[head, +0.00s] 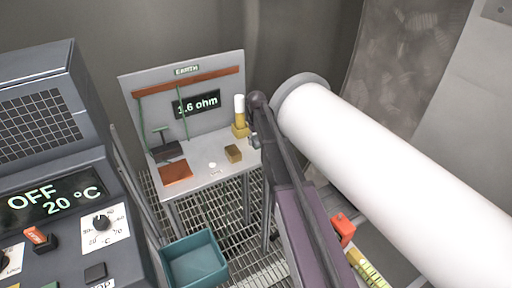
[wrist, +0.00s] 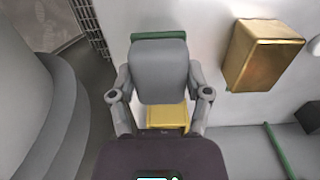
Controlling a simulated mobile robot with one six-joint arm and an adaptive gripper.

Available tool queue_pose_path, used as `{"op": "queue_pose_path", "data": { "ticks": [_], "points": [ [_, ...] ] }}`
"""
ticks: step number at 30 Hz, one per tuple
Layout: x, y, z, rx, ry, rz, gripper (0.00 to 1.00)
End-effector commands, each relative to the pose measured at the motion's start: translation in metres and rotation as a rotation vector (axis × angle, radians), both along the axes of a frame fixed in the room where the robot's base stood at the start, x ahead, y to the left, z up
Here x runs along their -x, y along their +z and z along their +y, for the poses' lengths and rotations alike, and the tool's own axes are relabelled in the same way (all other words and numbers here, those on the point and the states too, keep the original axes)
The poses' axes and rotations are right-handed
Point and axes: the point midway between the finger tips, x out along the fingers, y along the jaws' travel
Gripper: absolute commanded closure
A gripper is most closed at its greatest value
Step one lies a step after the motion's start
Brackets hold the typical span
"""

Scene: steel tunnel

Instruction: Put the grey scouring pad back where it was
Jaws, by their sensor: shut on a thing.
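In the wrist view a grey block, which I take for the grey scouring pad (wrist: 160,75), sits between the two fingers of my gripper (wrist: 160,88). The fingers are closed on its left and right sides. A green strip (wrist: 158,35) shows at its far edge; I cannot tell whether it belongs to the pad. A yellow block (wrist: 170,117) shows partly behind the pad's near end. In the head view my gripper is at the right end of the earth bench (head: 207,182), mostly hidden by my arm, and I cannot make out the pad there.
A brass block (head: 233,153) lies on the bench and shows right of my gripper in the wrist view (wrist: 262,55). A white-topped yellow cylinder (head: 239,110) stands at the back right. A copper plate (head: 175,172) lies left. A teal bin (head: 194,262) is below; a large white pipe (head: 390,165) is right.

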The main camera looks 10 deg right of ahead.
Motion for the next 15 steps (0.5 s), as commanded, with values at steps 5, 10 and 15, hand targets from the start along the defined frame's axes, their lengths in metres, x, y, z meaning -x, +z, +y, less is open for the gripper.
{"op": "queue_pose_path", "data": {
  "ticks": [5,10,15],
  "points": [
    [0.002,-0.021,0.001,0.000,0.000,0.001,0.75],
    [0.002,-0.032,0.001,0.000,0.001,0.001,0.75],
    [0.002,-0.035,0.001,0.000,0.001,0.000,0.75]
  ]
}}
